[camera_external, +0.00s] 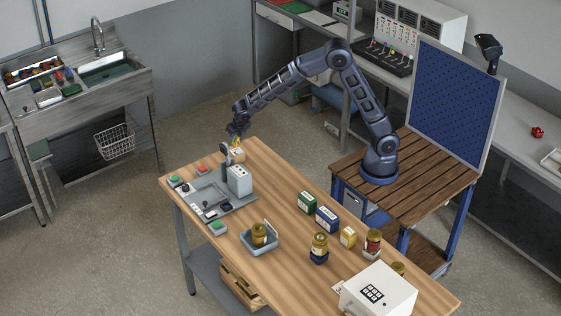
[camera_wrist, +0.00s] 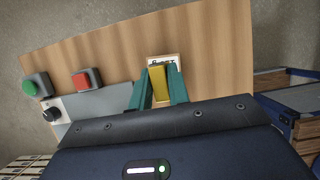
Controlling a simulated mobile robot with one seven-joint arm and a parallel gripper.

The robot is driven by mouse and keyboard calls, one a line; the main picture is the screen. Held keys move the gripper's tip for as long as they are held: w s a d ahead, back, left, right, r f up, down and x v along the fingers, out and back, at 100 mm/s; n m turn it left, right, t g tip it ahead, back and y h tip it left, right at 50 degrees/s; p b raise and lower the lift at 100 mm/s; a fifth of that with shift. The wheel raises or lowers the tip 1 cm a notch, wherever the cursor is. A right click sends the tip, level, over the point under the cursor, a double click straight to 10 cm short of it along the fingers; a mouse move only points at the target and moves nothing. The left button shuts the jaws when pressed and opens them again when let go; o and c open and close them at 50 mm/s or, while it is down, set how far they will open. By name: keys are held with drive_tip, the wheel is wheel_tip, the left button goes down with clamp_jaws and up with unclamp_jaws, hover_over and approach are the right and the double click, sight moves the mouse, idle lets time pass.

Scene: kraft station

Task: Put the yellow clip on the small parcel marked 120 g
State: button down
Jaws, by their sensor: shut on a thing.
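My gripper (camera_external: 236,136) is at the far left end of the wooden table, pointing down. In the wrist view its two green fingers (camera_wrist: 159,84) are shut on the yellow clip (camera_wrist: 158,88). The yellow clip (camera_external: 237,143) also shows as a small spot under the gripper in the external view. A small light-coloured parcel (camera_external: 238,155) stands on the table right below it. In the wrist view only a strip of the parcel's white marked top (camera_wrist: 163,60) shows past the clip; its marking is mostly hidden. I cannot tell whether the clip touches the parcel.
A grey station (camera_external: 205,198) with a white upright unit (camera_external: 239,179) and red and green buttons stands close beside the parcel. Farther along the table are a grey tray (camera_external: 262,246), jars, small boxes and a white box (camera_external: 378,291). The table's far edge is near the parcel.

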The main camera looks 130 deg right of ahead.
sight(239, 141)
drive_tip(key=shift+f, duration=1.95)
drive_tip(key=shift+f, duration=0.1)
drive_tip(key=c, duration=1.3)
unclamp_jaws()
